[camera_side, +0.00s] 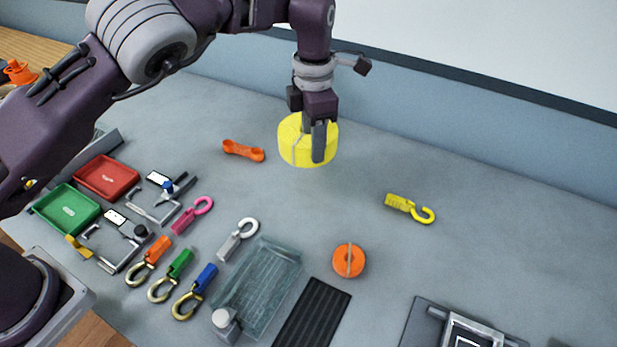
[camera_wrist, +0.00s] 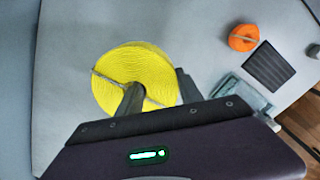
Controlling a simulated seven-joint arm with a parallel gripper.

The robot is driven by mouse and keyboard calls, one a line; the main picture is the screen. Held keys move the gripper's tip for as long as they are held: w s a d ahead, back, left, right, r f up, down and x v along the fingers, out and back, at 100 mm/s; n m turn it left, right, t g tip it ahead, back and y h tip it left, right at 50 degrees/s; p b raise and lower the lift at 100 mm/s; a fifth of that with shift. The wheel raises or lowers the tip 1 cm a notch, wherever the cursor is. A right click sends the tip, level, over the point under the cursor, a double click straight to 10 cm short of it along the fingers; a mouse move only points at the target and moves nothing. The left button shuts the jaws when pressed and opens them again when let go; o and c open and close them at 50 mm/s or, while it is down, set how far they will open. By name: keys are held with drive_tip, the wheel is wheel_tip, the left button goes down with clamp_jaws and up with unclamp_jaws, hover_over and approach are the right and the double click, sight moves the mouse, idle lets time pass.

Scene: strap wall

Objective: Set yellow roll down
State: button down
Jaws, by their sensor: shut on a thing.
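The yellow roll (camera_side: 293,148) is a thick coil of yellow strap with a thin pale tie across it. It is at the back middle of the grey table, and I cannot tell whether it touches the table. My gripper (camera_side: 319,145) points down at it and is shut on the roll, with one finger in front of its near side. In the wrist view the roll (camera_wrist: 137,70) fills the space beyond my gripper (camera_wrist: 158,92). One finger lies over the roll's middle and the other is at its right edge.
An orange double-ended piece (camera_side: 243,150) lies left of the roll, a yellow hook (camera_side: 410,208) to the right. An orange roll (camera_side: 349,260), a clear tray (camera_side: 258,285) and a black ribbed mat (camera_side: 312,315) are nearer the front. Table around the yellow roll is clear.

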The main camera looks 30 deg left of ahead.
wheel_tip(320, 180, down, 9)
drive_tip(key=shift+f, duration=0.15)
drive_tip(key=shift+f, duration=0.15)
drive_tip(key=c, duration=0.8)
unclamp_jaws()
drive_tip(key=shift+o, duration=0.2)
wheel_tip(320, 180, up, 12)
drive_tip(key=shift+r, duration=0.15)
drive_tip(key=shift+r, duration=0.1)
